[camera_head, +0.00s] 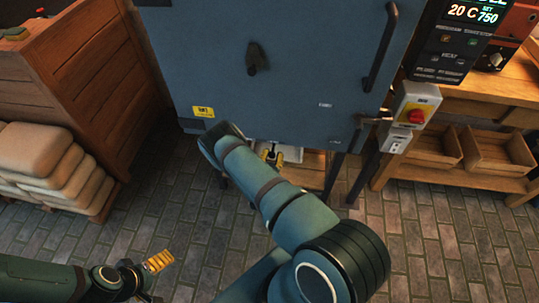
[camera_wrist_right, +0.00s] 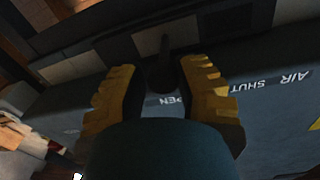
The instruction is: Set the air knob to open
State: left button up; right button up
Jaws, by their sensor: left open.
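The kiln (camera_head: 300,95) is a large blue-grey cabinet at the top middle of the head view. My right gripper (camera_head: 271,156) is at its lower front edge, partly hidden behind my arm. In the right wrist view, its two yellow fingers (camera_wrist_right: 163,92) are apart, with the dark air knob (camera_wrist_right: 163,72) between and beyond them. I cannot tell whether they touch it. Upside-down lettering reads "AIR SHUT" (camera_wrist_right: 273,82) at right; a partly covered "OPEN" (camera_wrist_right: 172,101) shows between the fingers. My left gripper (camera_head: 158,262) is open and empty at lower left, over the floor.
A red switch (camera_head: 416,116) on a grey box is right of the kiln. A control panel (camera_head: 460,40) and wooden bench (camera_head: 475,103) stand at right. Stacked sacks (camera_head: 45,160) and a wooden crate (camera_head: 85,85) stand at left. The brick floor (camera_head: 430,240) at lower right is clear.

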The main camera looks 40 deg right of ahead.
jog(key=o, duration=0.3)
jog(key=shift+s+d, duration=0.15)
jog(key=shift+s, duration=0.05)
jog(key=shift+s+a, duration=0.2)
jog(key=shift+a, duration=0.25)
jog(key=v, duration=1.1)
jog(key=shift+s, duration=0.1)
